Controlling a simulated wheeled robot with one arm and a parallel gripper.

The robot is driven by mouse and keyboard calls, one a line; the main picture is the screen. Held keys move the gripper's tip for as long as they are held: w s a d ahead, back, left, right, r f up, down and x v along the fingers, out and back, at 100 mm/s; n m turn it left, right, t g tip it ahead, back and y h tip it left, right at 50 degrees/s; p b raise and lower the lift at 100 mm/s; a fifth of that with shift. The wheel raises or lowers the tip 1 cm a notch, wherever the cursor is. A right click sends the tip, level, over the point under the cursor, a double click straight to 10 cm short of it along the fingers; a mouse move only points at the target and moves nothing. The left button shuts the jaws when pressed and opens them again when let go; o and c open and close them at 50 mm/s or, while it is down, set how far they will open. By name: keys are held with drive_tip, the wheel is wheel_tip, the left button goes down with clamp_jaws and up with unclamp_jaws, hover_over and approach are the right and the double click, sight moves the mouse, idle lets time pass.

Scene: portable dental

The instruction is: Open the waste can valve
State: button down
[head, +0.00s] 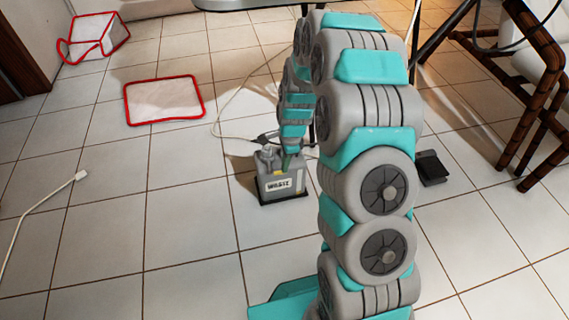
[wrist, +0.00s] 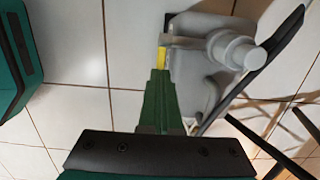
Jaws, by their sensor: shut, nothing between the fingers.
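The waste can (head: 284,184) is a small grey container with a "WASTE" label, standing on the tiled floor in the middle of the head view. In the wrist view the grey can (wrist: 198,92) shows from above, with a grey fitting on its top. A yellow valve piece (wrist: 162,57) sticks out at the end of the fitting. My gripper (wrist: 160,74) is shut and empty, its green fingertips right at the yellow piece; I cannot tell whether they touch. In the head view my gripper (head: 287,160) is at the can's top, partly hidden by my arm.
A black pedal (head: 431,168) lies on the floor to the right. A pale cable (head: 232,98) runs behind the can. A brown-framed chair (head: 540,100) stands at the right. A red-edged white mat (head: 164,99) lies at the back left.

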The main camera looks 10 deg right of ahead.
drive_tip(key=f+y, duration=0.1)
drive_tip(key=y, duration=0.1)
drive_tip(key=f+y, duration=0.1)
drive_tip(key=y, duration=0.2)
drive_tip(key=d+f+y, duration=0.1)
drive_tip(key=f+y, duration=0.1)
drive_tip(key=shift+d+y, duration=0.1)
drive_tip(key=shift+y, duration=0.3)
drive_tip(key=shift+f, duration=0.1)
idle(0.6)
